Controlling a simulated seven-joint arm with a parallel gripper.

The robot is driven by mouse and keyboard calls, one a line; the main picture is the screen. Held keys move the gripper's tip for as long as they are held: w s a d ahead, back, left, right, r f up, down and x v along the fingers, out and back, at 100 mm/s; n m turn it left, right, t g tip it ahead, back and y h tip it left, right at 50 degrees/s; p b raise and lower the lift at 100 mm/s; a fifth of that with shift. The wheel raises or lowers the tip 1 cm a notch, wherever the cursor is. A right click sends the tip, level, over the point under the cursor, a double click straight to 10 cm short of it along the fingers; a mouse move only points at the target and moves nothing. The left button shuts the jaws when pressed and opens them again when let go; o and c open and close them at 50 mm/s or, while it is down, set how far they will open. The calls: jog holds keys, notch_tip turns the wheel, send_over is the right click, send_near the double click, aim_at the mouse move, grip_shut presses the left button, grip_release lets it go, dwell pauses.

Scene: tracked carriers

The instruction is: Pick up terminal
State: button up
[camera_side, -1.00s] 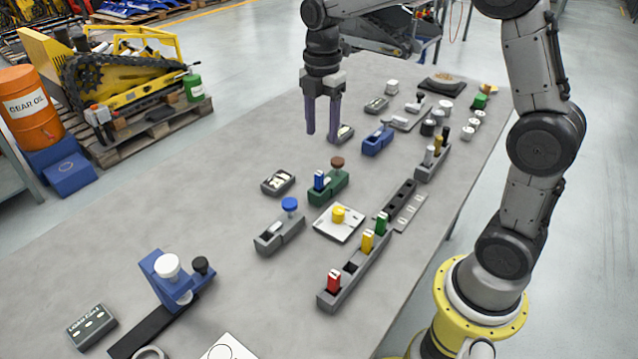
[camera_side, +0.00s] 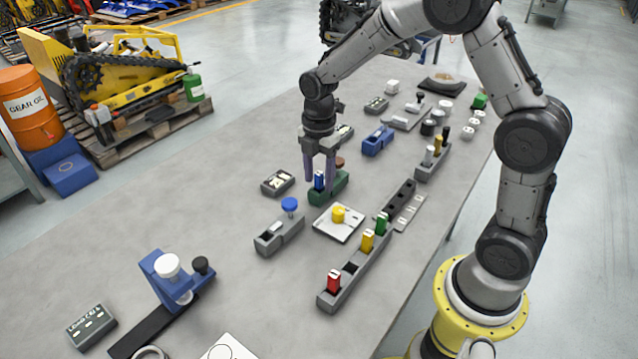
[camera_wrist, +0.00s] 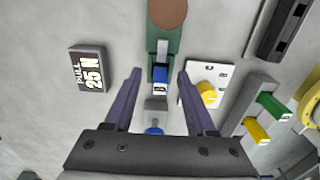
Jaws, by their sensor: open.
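A small blue terminal (camera_side: 319,181) with a pale top stands in a green fixture (camera_side: 341,181) that has a brown round knob. My gripper (camera_side: 320,189) points down over the fixture, with its two purple fingers on either side of the blue piece. In the wrist view the terminal (camera_wrist: 160,88) lies between the spread fingers of my gripper (camera_wrist: 159,75), with a gap on both sides. The gripper is open and holds nothing. The fingers partly cover the fixture in the side view. Red (camera_side: 334,281), yellow (camera_side: 367,240) and green (camera_side: 381,223) pieces stand in a grey rack (camera_side: 345,286).
A grey block marked PULL 25 N (camera_wrist: 90,70) lies left of the fixture. A white plate with a yellow knob (camera_side: 338,214) sits just right. A grey holder with a blue knob (camera_side: 289,204) is nearer the camera. Bare table (camera_side: 200,200) lies to the left.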

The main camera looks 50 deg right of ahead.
jog(key=shift+c, duration=0.3)
grip_shut()
dwell(0.3)
